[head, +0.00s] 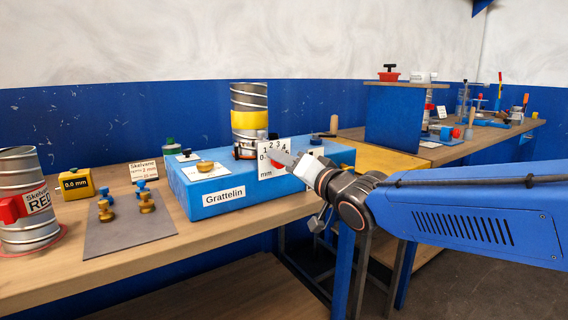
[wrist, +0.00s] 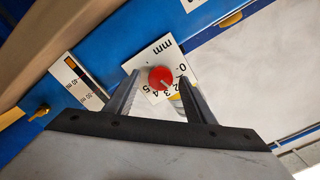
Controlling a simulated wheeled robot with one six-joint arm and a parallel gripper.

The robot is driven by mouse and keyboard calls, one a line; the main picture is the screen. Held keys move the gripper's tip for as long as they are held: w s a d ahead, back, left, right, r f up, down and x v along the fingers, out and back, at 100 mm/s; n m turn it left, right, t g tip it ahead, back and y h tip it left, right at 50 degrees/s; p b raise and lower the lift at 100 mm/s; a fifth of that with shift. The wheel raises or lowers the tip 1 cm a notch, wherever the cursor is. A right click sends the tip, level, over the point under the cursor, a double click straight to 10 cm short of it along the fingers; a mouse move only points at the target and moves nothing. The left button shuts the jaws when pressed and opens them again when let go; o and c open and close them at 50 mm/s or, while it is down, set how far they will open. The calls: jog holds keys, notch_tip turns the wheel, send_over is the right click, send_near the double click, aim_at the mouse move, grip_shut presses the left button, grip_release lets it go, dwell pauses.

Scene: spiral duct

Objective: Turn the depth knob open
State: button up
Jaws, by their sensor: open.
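The depth knob (wrist: 160,78) is a round red knob on a white plate with a scale from 0 to 5 and "mm". A pale mark on it points to the lower right in the wrist view. The white scale plate (head: 265,173) is on the front of the blue Grattelin box (head: 222,197). My gripper (wrist: 161,77) is open, with one finger on each side of the knob; I cannot tell whether they touch it. In the head view my gripper (head: 283,158) is in front of the plate and hides most of the knob.
A spiral duct (head: 249,97) with a yellow band stands on the box. On the bench are a grey mat (head: 130,232) with blue and brass knobs, a yellow 0.0 mm block (head: 75,186) and a duct marked RED (head: 22,225). A blue stand (head: 393,115) is behind my arm.

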jog(key=shift+w+a, duration=0.25)
jog(key=shift+w, duration=0.1)
jog(key=c, duration=1.1)
jog(key=shift+o, duration=0.2)
